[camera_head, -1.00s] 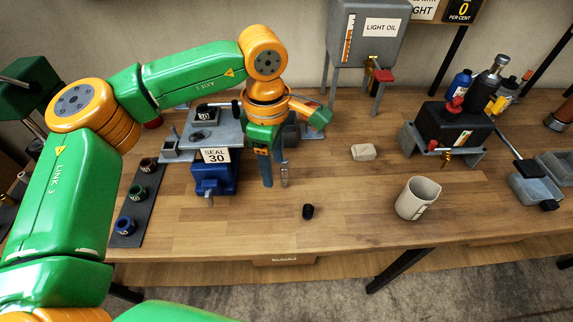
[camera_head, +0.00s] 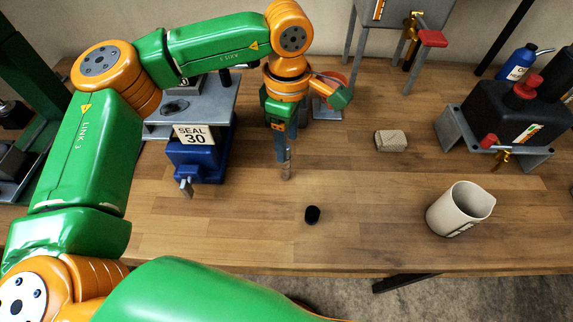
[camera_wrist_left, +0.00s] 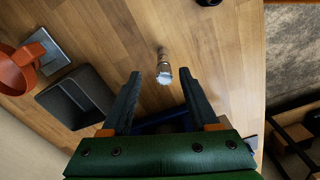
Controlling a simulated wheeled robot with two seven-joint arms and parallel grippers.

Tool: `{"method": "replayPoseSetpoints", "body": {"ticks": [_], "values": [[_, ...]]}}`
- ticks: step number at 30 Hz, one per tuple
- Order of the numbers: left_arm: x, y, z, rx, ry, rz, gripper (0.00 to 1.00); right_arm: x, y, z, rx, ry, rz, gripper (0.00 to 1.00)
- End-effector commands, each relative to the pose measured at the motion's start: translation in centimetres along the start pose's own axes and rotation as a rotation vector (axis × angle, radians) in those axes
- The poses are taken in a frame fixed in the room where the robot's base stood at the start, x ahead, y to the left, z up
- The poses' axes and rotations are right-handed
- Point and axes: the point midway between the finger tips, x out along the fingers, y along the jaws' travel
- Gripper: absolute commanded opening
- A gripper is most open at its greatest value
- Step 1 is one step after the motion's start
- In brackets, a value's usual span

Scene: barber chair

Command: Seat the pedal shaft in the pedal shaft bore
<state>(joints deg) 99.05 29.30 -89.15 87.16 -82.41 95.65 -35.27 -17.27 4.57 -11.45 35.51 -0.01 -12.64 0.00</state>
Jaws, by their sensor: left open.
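A small upright metal shaft (camera_head: 286,172), which looks like the pedal shaft, stands on the bench. In the left wrist view the shaft (camera_wrist_left: 164,68) shows a bright round end between the fingertip lines. My left gripper (camera_head: 281,148) points down right at the shaft, its fingers overlapping the shaft's upper part in the head view. In the left wrist view the gripper (camera_wrist_left: 159,76) is open, with a finger on each side and the shaft not gripped. I cannot make out the pedal shaft bore. My right gripper is not in view.
A blue stand with a SEAL 30 sign (camera_head: 194,135) is left of the gripper. A black cap (camera_head: 312,214) lies in front. A beige cup (camera_head: 459,208), a small block (camera_head: 391,140) and a black tank (camera_head: 512,118) stand right. A dark tray (camera_wrist_left: 76,96) is close by.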

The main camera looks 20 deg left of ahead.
Motion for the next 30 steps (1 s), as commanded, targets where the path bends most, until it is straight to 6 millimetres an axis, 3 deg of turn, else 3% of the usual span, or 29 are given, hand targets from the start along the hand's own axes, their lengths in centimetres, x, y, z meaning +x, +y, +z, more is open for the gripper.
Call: {"method": "replayPoseSetpoints", "body": {"ticks": [6, 10, 17, 21, 24, 30], "values": [[3.1, -0.7, -0.1, 0.001, 0.001, -0.008, 0.61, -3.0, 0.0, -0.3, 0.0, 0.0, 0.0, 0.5], [5.5, -0.5, -0.1, 0.0, -0.001, -0.003, 0.61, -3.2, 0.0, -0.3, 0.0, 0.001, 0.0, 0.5], [6.0, -0.5, -0.1, 0.001, -0.001, -0.001, 0.61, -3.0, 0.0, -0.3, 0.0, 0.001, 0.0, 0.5], [6.0, -0.5, -0.1, 0.001, -0.001, -0.001, 0.23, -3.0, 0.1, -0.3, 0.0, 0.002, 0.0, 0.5], [5.9, -0.5, -0.1, 0.001, -0.001, -0.001, 0.0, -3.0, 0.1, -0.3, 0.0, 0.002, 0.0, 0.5], [5.9, -0.5, -0.1, 0.001, -0.001, 0.0, 0.0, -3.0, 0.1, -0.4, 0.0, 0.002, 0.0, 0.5]]}}
